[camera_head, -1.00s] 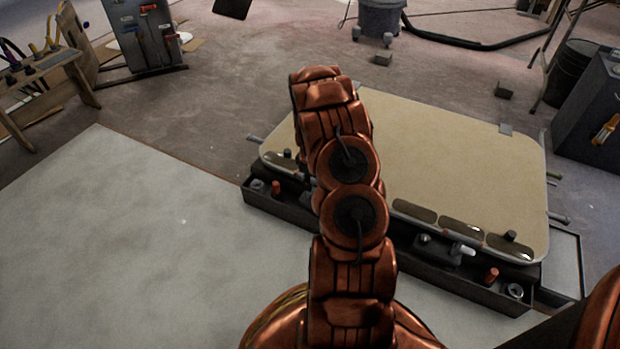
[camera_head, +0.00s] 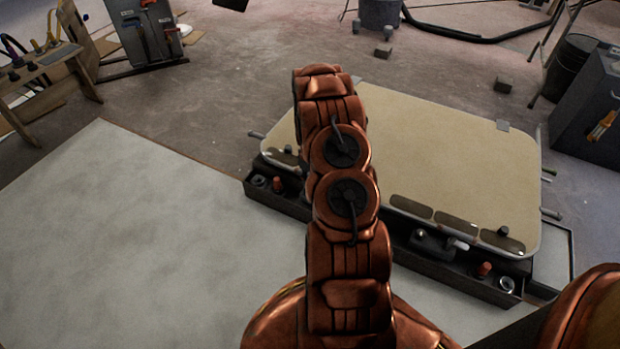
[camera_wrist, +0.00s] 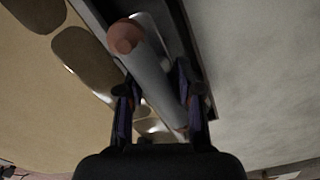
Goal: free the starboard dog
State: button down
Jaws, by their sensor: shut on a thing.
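In the wrist view, my gripper (camera_wrist: 155,103) has its two dark fingers on either side of a grey rod-like handle (camera_wrist: 153,70) with an orange-brown round end (camera_wrist: 124,36). The handle lies along the edge of the cream hatch panel. I take it for a dog handle, but cannot tell which dog it is. In the head view, my arm hides the gripper and that handle. The cream panel (camera_head: 440,140) lies in a dark tray-like frame (camera_head: 400,258). A pale lever (camera_head: 457,243) shows at its near edge, right of my arm.
Orange-red knobs (camera_head: 484,270) and metal rings (camera_head: 507,284) sit in the frame near its corners. A pale sheet (camera_head: 130,230) covers the floor at left. A grey cabinet (camera_head: 590,120) stands at right and a wooden bench (camera_head: 45,75) at far left.

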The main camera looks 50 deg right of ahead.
jog(key=c, duration=0.8)
grip_release()
jog(key=shift+r, duration=0.1)
notch_tip(320, 180, up, 12)
jog(key=shift+f, duration=0.1)
dwell(0.4)
